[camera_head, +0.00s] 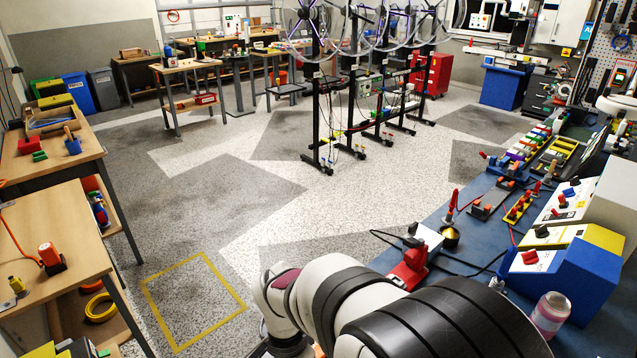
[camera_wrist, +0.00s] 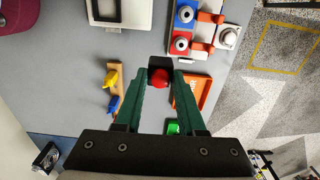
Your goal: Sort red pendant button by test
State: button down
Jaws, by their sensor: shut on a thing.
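The red pendant button (camera_wrist: 159,80), with a dark body behind its red cap, sits between the tips of my gripper (camera_wrist: 158,86) in the wrist view. The two green fingers are shut on it from both sides. The surface below is grey. An orange tray (camera_wrist: 205,92) lies just right of the right finger, partly hidden by it. A green piece (camera_wrist: 174,128) shows between the fingers, nearer the palm. In the head view my arm runs off the bottom edge, and my gripper does not show there.
A yellow piece (camera_wrist: 112,78) and a blue piece (camera_wrist: 113,103) stand left of the fingers. A white-rimmed dark panel (camera_wrist: 118,12) lies at the top.

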jog(key=w+d+f, duration=0.1)
jog(key=w+d, duration=0.4)
jog(key=w, duration=0.6)
jog(key=w+d+f, duration=0.2)
jog(key=w+d, duration=0.3)
jog(key=w, duration=0.7)
jog(key=shift+w+d, duration=0.2)
jog(key=shift+d, duration=0.15)
jog(key=shift+f, duration=0.1)
jog(key=shift+f, duration=3)
jog(key=shift+f, duration=0.35)
jog(key=shift+c, duration=2.1)
grip_release()
